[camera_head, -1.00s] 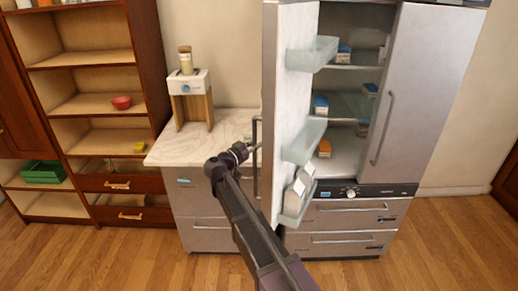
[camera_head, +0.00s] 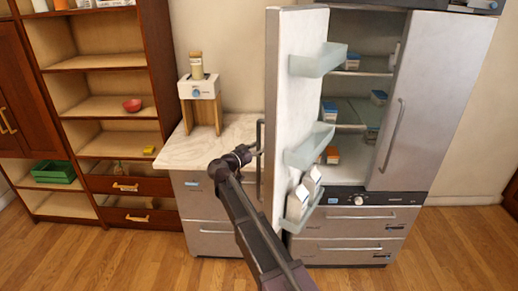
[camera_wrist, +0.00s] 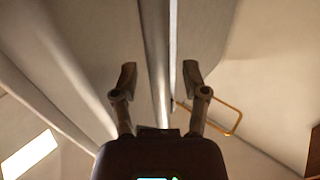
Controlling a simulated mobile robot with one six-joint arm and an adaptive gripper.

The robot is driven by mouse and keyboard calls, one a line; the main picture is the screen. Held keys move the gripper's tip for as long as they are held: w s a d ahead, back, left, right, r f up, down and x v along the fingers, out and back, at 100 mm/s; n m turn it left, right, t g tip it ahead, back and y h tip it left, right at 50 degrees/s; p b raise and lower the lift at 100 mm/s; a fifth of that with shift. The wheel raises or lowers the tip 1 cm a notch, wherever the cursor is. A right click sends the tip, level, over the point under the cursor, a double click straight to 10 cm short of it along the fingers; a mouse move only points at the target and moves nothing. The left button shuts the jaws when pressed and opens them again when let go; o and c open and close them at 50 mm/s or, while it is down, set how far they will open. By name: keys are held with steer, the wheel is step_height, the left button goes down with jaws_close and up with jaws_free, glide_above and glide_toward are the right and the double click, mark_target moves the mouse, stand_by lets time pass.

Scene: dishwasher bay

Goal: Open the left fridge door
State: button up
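The left fridge door (camera_head: 290,60) stands wide open in the head view, swung out toward me, its shelved inner face showing. Its grey bar handle (camera_head: 260,135) is on the outer face, at the door's left in the picture. My gripper (camera_head: 254,150) is at this handle, left of the door. In the wrist view my gripper (camera_wrist: 158,74) has its two fingers spread, with a long grey bar (camera_wrist: 155,50), apparently the handle, running between them. Gaps show on both sides, and I see no firm contact. The exact fit at the handle is too small to tell in the head view.
The right fridge door (camera_head: 445,100) is at the right, with fridge shelves showing between the doors. A marble-topped counter (camera_head: 240,130) with a dispenser (camera_head: 200,88) stands left of the open door. A wooden shelf unit (camera_head: 105,105) is farther left. Floor is clear at right.

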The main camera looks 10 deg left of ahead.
stand_by(0.3)
steer(key=v, duration=1.2)
steer(key=shift+r, duration=0.1)
